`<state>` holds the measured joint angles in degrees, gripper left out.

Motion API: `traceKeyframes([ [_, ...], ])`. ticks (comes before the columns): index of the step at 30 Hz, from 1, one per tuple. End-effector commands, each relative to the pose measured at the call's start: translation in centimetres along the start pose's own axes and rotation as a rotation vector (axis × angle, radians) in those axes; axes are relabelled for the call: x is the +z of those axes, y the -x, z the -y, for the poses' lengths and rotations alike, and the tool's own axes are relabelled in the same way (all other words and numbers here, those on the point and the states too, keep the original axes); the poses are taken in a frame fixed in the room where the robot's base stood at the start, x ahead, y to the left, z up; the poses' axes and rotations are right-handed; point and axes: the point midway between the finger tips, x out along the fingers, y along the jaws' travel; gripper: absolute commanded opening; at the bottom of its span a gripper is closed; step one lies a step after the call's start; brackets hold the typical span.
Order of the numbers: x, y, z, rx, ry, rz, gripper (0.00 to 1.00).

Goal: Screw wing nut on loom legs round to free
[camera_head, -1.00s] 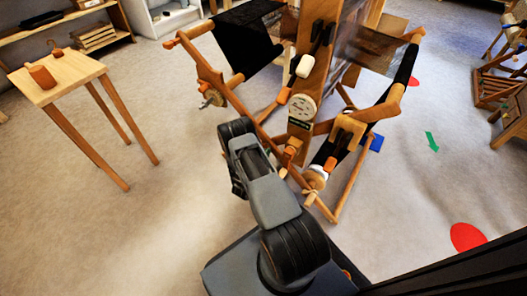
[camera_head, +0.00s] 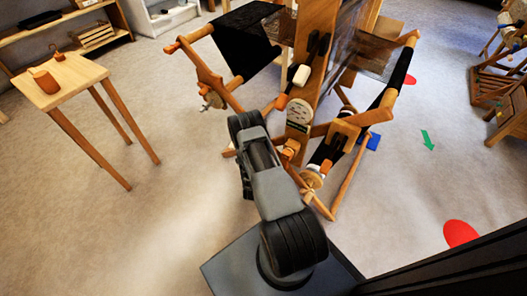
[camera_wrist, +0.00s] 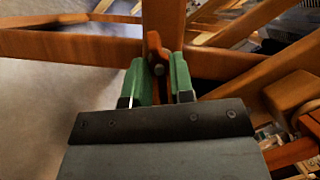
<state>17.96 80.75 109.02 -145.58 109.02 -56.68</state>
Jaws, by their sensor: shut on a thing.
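The wooden loom (camera_head: 322,60) stands on the floor in the middle of the head view, with crossed legs and dark cloth. In the wrist view, a loom leg post (camera_wrist: 163,20) rises behind my gripper (camera_wrist: 158,75). In the head view my arm hides the fingertips.
A small wooden table (camera_head: 62,80) with an orange-brown pot (camera_head: 45,82) stands at the left. Wooden loom rails and a beam end (camera_wrist: 290,92) crowd the right of the wrist view. Floor is open at left and right, with a red disc (camera_head: 461,233) lying on it.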

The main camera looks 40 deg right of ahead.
Motion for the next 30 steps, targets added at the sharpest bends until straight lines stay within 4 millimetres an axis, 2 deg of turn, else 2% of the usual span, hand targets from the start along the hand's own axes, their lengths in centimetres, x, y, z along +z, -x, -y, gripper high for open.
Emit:
traceKeyframes([
  [6, 0.06, -0.03, 0.28, 0.063, 0.149, -0.001, 0.00],
  [15, 0.03, -0.01, 0.26, 0.118, 0.282, -0.001, 0.00],
  [30, -0.01, 0.00, 0.21, 0.138, 0.333, -0.002, 0.00],
])
